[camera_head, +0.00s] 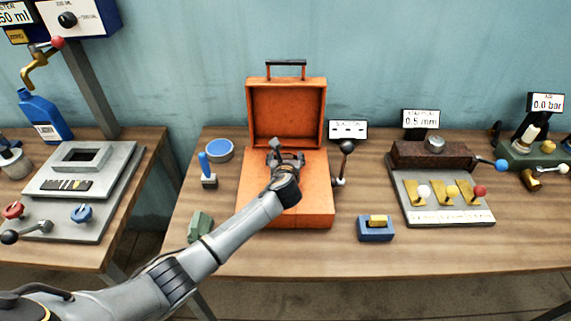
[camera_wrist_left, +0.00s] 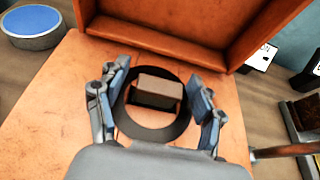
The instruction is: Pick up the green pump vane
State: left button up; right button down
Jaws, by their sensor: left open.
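A small dull-green block (camera_head: 200,226), the one green loose piece I see and likely the green pump vane, lies on the table left of the orange case's front corner. My left gripper (camera_head: 286,158) is open over the orange case (camera_head: 310,215), away from that block. In the left wrist view its fingers (camera_wrist_left: 160,108) stand on both sides of a dark ring (camera_wrist_left: 148,131) with a brownish block (camera_wrist_left: 158,88) in its opening. Neither looks gripped. The green block does not show in the wrist view. My right gripper is out of view.
The case's raised lid (camera_head: 287,112) stands behind my gripper. A blue round tin (camera_head: 220,150) and a blue-handled tool (camera_head: 207,172) stand to the left, a lever (camera_head: 342,165) close on the right. A blue block with a yellow piece (camera_head: 376,230) lies front right. Table is clear around it.

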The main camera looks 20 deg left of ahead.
pick_arm(q)
jog(key=c, duration=1.3)
jog(key=shift+c, duration=0.2)
jog(key=shift+r, duration=0.1)
